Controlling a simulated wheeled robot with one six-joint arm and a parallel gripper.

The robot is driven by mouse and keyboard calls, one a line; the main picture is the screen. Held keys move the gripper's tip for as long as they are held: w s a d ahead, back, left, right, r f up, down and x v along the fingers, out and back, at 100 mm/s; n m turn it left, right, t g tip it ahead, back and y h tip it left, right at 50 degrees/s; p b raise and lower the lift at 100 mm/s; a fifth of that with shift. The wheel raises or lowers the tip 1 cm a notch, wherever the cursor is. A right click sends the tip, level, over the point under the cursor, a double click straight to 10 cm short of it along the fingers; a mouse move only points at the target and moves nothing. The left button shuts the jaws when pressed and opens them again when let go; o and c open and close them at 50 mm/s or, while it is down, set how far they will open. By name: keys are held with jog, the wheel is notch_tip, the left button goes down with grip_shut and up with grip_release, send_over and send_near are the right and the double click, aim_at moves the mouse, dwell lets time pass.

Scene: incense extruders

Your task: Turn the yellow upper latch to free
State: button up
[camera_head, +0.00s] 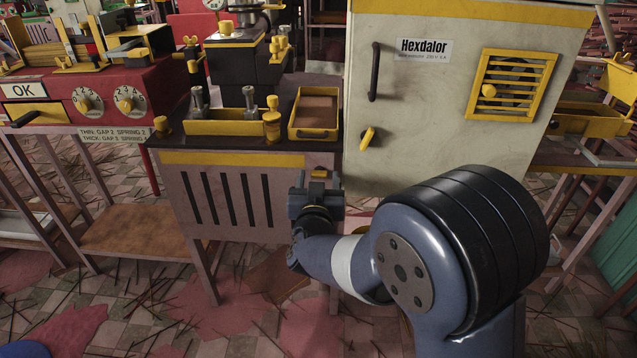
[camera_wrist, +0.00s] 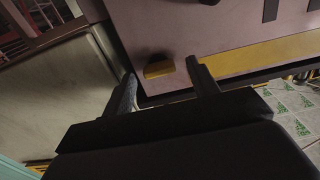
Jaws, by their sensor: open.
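The yellow upper latch (camera_head: 319,173) is a small bar at the upper right corner of the slotted pinkish-grey panel (camera_head: 240,195). In the wrist view, the latch (camera_wrist: 159,68) shows between my two fingers, just past the tips, with a dark shadow beside it. My gripper (camera_head: 317,188) is in front of that corner in the head view. In the wrist view, my gripper (camera_wrist: 162,85) is open, one finger on each side of the latch. A gap shows between the latch and each finger. I cannot tell how deep the fingertips reach around it.
A pale cabinet (camera_head: 430,110) with a dark handle and another yellow latch (camera_head: 368,138) stands right of the panel. Above the panel, a dark worktop holds a yellow tray (camera_head: 225,128) and a yellow-fronted drawer box (camera_head: 314,133). Sticks litter the floor.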

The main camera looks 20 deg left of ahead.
jog(key=c, duration=1)
jog(key=shift+r+n+p, duration=0.1)
jog(key=shift+n+p, duration=0.2)
jog(key=shift+p, duration=0.2)
jog(key=n+p, duration=0.2)
jog(key=p, duration=0.1)
jog(key=shift+r+n, duration=0.1)
jog(key=shift+n, duration=0.3)
jog(key=n+p, duration=0.3)
jog(key=n, duration=0.1)
jog(key=shift+a+n, duration=0.1)
jog(key=shift+n, duration=0.2)
jog(key=n+p, duration=0.2)
jog(key=n, duration=0.1)
jog(key=shift+n+p, duration=0.3)
jog(key=shift+p, duration=0.1)
jog(key=shift+f+n+p, duration=0.25)
jog(key=shift+n+p, duration=0.7)
jog(key=shift+n, duration=0.85)
